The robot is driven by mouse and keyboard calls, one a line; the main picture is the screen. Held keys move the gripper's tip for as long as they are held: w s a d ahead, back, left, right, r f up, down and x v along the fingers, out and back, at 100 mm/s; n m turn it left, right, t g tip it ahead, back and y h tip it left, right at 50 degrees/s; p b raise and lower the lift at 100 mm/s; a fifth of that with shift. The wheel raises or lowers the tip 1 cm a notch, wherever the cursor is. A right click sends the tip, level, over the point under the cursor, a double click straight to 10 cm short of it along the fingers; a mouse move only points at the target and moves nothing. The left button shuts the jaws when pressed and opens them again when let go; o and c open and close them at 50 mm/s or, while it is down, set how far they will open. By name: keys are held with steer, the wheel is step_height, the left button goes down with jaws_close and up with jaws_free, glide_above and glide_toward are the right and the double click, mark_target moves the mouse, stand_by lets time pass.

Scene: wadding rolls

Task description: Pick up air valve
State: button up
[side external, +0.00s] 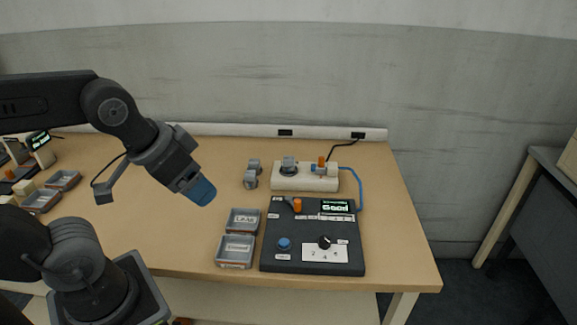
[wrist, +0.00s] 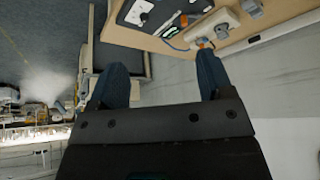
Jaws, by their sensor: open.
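Two small grey valve-like parts stand loose on the table left of the white fixture, a farther one (side external: 254,165) and a nearer one (side external: 250,180). Another grey part (side external: 289,164) sits on the white fixture (side external: 305,180). No label shows which of them is the air valve. My gripper (side external: 201,191) hangs in the air to the left of these parts, above the table and apart from them. In the wrist view my gripper (wrist: 162,64) has its two blue fingers wide apart with nothing between them.
A black test panel (side external: 312,255) with a lit "Good" display stands in front of the fixture. Two labelled trays, a rear one (side external: 243,221) and a front one (side external: 235,251), stand at its left. A blue hose (side external: 359,185) curves off the fixture's right.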

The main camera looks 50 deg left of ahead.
steer(key=n+g+y, duration=0.2)
steer(key=n+y, duration=0.1)
steer(key=n, duration=0.6)
glide_above(289, 159)
steer(key=s+d, duration=0.4)
step_height(289, 159, down, 10)
steer(key=f, duration=0.1)
steer(key=x, duration=0.8)
steer(key=shift+w+a+f, duration=0.1)
steer(key=shift+w+a, duration=0.15)
steer(key=shift+w, duration=0.1)
steer(key=shift+s+a+x, duration=0.15)
steer(key=shift+x, duration=1.4)
steer(key=shift+s+a+x, duration=0.1)
steer(key=shift+s+x, duration=0.05)
steer(key=shift+x, duration=1.35)
steer(key=c, duration=1.1)
